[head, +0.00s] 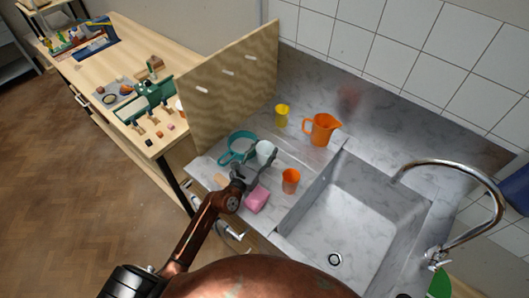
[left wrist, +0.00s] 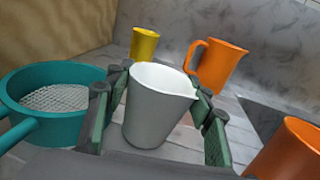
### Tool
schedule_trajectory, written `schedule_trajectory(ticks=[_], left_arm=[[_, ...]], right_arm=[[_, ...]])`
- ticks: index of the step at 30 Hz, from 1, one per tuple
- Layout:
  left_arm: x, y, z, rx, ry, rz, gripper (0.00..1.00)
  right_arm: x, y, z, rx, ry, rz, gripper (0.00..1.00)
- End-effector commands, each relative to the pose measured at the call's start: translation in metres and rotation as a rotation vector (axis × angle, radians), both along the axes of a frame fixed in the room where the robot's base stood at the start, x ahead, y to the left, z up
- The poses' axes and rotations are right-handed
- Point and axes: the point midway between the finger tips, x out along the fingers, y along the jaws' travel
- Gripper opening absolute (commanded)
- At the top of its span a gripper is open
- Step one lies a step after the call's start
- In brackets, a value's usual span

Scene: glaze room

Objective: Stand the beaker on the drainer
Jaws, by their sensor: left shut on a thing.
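The beaker, a white cup with a pouring lip (head: 264,149), is between the fingers of my left gripper (head: 257,165). In the left wrist view the beaker (left wrist: 157,110) is upright, with the green finger pads on either side of it. My left gripper is shut on it. I cannot tell whether its base touches the surface below. The drainer (head: 318,152) looks to be the pale grey, grooved surface left of the sink; the beaker is over its left part. My right gripper is not in view.
A teal sieve (head: 238,147) is left of the beaker. A yellow cup (head: 282,116) and orange jug (head: 321,129) stand behind. An orange cup (head: 290,181) and pink block (head: 256,200) are nearer. The sink (head: 350,215) lies right; a wooden panel (head: 228,95) borders the left.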

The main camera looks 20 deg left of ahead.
Motion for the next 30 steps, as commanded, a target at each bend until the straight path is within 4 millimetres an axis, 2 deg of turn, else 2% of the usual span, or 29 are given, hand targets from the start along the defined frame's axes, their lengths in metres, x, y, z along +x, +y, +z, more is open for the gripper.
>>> schedule_trajectory(ticks=[6, 11, 12, 18, 30], left_arm=[[0.0002, 0.0000, 0.0031, 0.000, -0.003, 0.000, 0.25], [0.0002, -0.0002, -0.0020, 0.001, -0.002, -0.001, 0.25], [0.0001, -0.0001, -0.0015, 0.001, -0.002, -0.001, 0.51], [0.0001, -0.0001, -0.0010, 0.001, -0.002, 0.000, 0.65], [-0.0011, 0.0004, 0.0042, 0.001, -0.002, 0.000, 0.66]], right_arm=[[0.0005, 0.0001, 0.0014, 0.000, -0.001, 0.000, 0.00], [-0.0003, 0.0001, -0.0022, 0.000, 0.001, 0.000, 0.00], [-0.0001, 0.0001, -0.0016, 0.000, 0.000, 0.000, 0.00], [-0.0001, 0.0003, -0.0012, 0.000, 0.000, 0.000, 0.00], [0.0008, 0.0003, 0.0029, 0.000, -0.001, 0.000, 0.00]])
